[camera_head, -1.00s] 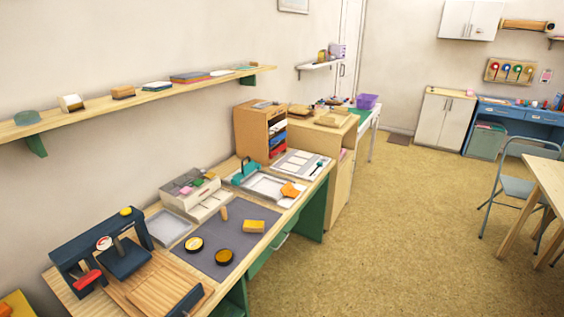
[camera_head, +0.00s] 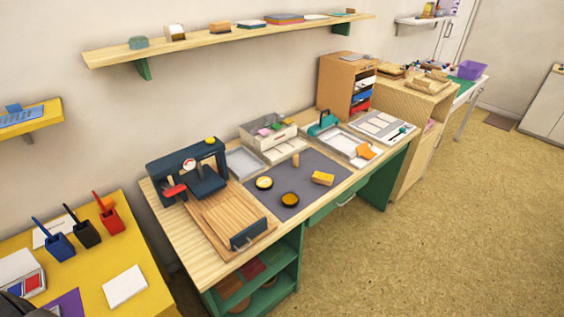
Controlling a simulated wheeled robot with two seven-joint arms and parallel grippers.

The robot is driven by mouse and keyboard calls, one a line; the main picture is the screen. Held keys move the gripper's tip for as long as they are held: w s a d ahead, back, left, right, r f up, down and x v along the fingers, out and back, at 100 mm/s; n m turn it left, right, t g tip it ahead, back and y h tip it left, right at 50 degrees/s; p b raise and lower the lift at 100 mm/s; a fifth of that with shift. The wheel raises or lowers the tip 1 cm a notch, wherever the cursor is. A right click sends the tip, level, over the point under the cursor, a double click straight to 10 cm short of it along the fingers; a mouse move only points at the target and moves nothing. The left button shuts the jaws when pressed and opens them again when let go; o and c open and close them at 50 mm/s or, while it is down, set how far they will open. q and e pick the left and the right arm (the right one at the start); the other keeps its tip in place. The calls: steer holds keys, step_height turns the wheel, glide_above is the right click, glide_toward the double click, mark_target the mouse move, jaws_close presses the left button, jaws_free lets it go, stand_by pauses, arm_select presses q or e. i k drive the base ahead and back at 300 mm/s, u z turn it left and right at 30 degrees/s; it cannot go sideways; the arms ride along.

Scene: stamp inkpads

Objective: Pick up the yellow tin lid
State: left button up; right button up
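Two small round tins lie on the grey mat (camera_head: 310,172) of the wooden bench. The left one is a bright yellow round piece (camera_head: 264,183) with a dark rim and a pale mark on top; it looks like the yellow tin lid. The other, a dark round tin (camera_head: 290,200) with an amber-yellow inside, lies just right and nearer the front, apart from it. A small yellow disc (camera_head: 210,140) also sits on top of the dark blue press.
A yellow block (camera_head: 322,178) and a wooden peg-like piece (camera_head: 296,160) share the mat. The dark blue press (camera_head: 165,172) and a slatted wooden board (camera_head: 222,217) stand left of it. A yellow table (camera_head: 120,250) is at lower left. The floor (camera_head: 440,240) in front is clear.

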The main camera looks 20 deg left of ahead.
mark_target(263, 183)
steer(key=z, duration=0.55)
steer(key=k, duration=1.3)
steer(key=z, duration=0.7)
steer(key=i, duration=2.95)
steer(key=u, duration=0.9)
steer(key=i, duration=1.05)
steer(key=u, duration=1.7)
steer(key=i, duration=0.75)
steer(key=u, duration=0.6)
